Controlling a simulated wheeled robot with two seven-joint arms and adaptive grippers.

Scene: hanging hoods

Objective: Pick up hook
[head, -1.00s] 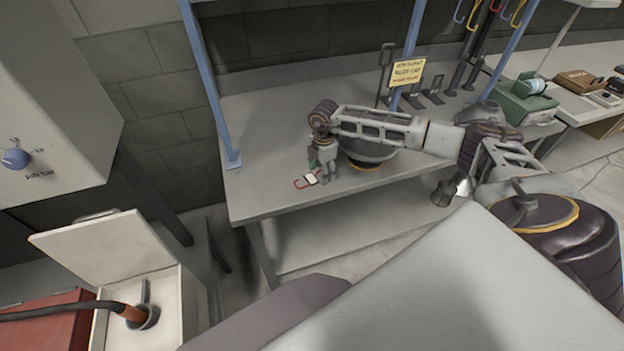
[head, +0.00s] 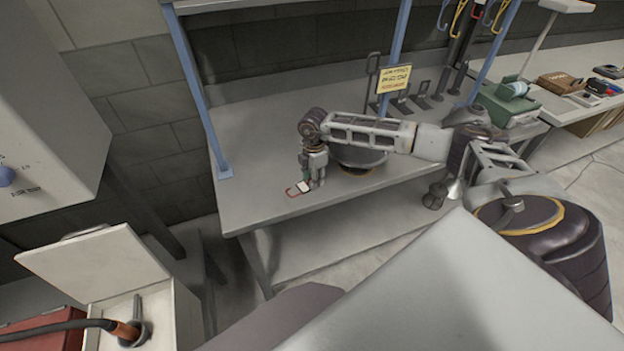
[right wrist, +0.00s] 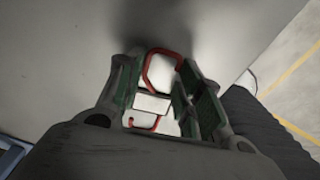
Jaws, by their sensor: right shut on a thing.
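The hook is a thin red bent piece with a white tag. In the head view the hook (head: 293,192) is at the front left part of the grey bench, by the fingertips of my right gripper (head: 311,181). In the right wrist view the hook's red loop (right wrist: 165,62) shows beyond the fingertips, and the white tag lies between the green-padded fingers. My right gripper (right wrist: 158,98) is shut on the hook, pointing down close to the bench top. I cannot tell if the hook touches the bench. My left gripper is not in view.
A dark round bowl (head: 358,158) stands right beside my right gripper on the bench (head: 262,130). A yellow sign (head: 394,78), blue posts and dark stands are behind. A white box with an open lid (head: 92,262) is at lower left. The bench's left part is clear.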

